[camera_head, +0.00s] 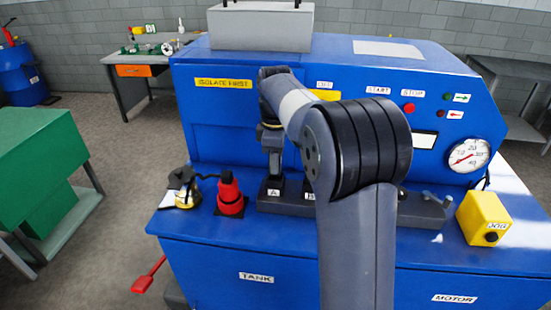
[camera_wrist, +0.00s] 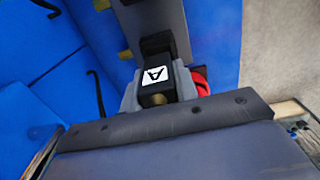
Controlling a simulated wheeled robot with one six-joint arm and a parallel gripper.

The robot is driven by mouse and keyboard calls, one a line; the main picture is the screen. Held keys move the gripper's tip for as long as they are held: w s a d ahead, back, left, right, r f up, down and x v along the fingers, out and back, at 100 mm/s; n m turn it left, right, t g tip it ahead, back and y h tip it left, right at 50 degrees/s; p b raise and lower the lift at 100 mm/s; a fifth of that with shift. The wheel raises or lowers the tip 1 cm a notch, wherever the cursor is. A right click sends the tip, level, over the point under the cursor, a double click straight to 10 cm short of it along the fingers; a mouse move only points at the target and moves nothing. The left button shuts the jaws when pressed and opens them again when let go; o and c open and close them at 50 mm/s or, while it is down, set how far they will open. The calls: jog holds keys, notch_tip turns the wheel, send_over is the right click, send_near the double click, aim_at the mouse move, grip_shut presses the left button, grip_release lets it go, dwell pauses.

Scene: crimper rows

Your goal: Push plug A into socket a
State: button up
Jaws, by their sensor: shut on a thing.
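A black plug with a white label A (camera_wrist: 155,76) sits between the two grey fingers of my gripper (camera_wrist: 157,92) in the wrist view, and they are shut on it. A brass-coloured part shows at the plug's near end. In the head view my gripper (camera_head: 271,146) points down over the left end of a dark socket bar (camera_head: 420,212). A black block labelled A (camera_head: 274,192) stands there, directly below the gripper. In the wrist view the bar (camera_wrist: 158,15) lies just beyond the plug. Socket a's opening is hidden, and I cannot tell how deep the plug sits.
A second label (camera_head: 309,196) shows on the bar, partly behind my arm. A red bottle-like object (camera_head: 230,194) and a black-and-yellow item (camera_head: 183,188) stand left of the bar. A yellow JOG box (camera_head: 484,217) stands right. The blue machine's panel rises behind.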

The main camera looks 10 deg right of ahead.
jog(key=shift+f+b, duration=0.6)
jog(key=shift+f, duration=0.75)
jog(key=o, duration=1.2)
jog(key=shift+c, duration=0.2)
notch_tip(320, 180, up, 11)
jog(key=shift+f, duration=0.1)
